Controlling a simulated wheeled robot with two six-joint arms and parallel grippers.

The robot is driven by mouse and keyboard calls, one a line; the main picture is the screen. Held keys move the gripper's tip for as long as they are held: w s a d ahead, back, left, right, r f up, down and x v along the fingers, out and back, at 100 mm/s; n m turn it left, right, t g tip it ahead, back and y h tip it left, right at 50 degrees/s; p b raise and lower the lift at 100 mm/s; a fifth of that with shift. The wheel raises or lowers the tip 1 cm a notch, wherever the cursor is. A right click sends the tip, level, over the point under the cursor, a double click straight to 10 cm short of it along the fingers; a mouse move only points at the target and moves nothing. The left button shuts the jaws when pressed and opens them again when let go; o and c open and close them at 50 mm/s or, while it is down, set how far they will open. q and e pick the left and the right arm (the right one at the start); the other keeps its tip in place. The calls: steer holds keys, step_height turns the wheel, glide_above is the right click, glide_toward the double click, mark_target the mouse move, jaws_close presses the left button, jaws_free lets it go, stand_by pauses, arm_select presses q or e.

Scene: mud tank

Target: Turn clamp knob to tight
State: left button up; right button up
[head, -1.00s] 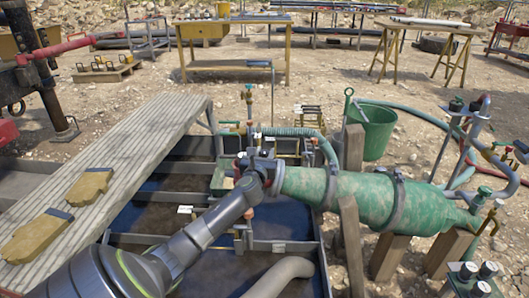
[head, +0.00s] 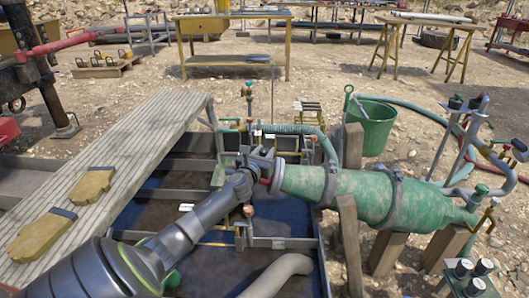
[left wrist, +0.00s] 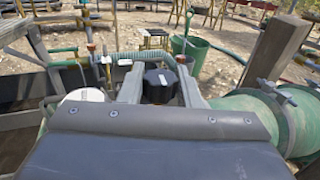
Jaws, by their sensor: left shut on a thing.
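The black clamp knob (left wrist: 160,86) shows in the left wrist view, between the two grey fingers of my left gripper (left wrist: 161,90). The gripper is shut on it. In the head view my left gripper (head: 260,160) is at the left end of the green mottled cylinder (head: 345,190), over the tank edge. There the fingers and wrist hide most of the knob. The marking on the knob is too small to read. My right gripper is not in view.
A ribbed plank (head: 125,150) with work gloves (head: 92,185) lies to the left over the dark tank (head: 180,205). A green bucket (head: 373,128) and a wooden post (head: 352,150) stand behind the cylinder. A grey hose (head: 280,275) curves in front.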

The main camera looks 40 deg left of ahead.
arm_select(q)
steer(key=shift+f, duration=0.15)
steer(key=o, duration=0.9)
steer(key=shift+o, duration=0.2)
steer(key=shift+s, duration=0.1)
